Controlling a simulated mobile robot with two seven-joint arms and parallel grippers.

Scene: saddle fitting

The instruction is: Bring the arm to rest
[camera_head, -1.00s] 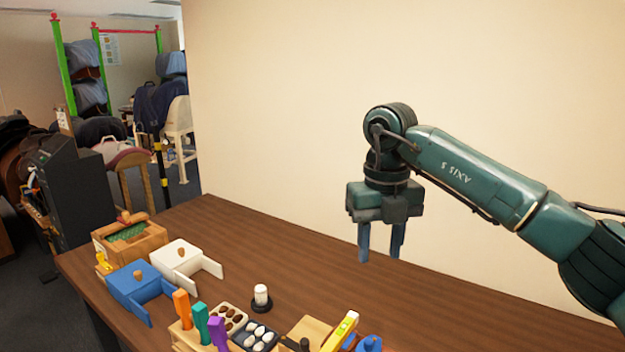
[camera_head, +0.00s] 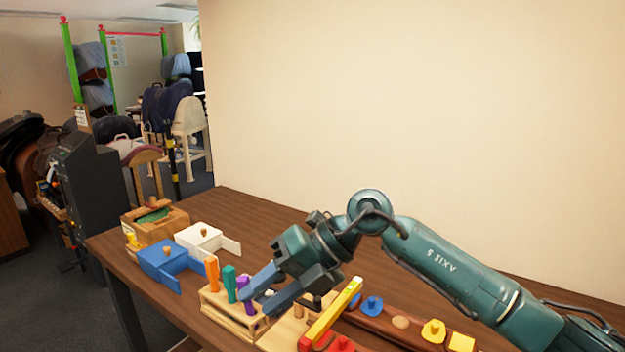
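My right gripper (camera_head: 257,296) is low over the table, tilted toward the left. Its two blue-grey fingers are apart with nothing visible between them, close to the wooden holder (camera_head: 228,314) with upright orange (camera_head: 212,273), teal (camera_head: 229,284) and purple (camera_head: 243,288) pieces. I cannot tell whether a finger touches the purple piece. My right arm comes in from the lower right. My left gripper is out of view.
The brown table (camera_head: 262,225) holds a wooden box (camera_head: 154,221), a white box (camera_head: 198,240) and a blue box (camera_head: 163,261) at left. A yellow-and-red bar (camera_head: 330,316) and several coloured knobbed pieces lie at front right. A plain wall (camera_head: 420,110) stands behind the table.

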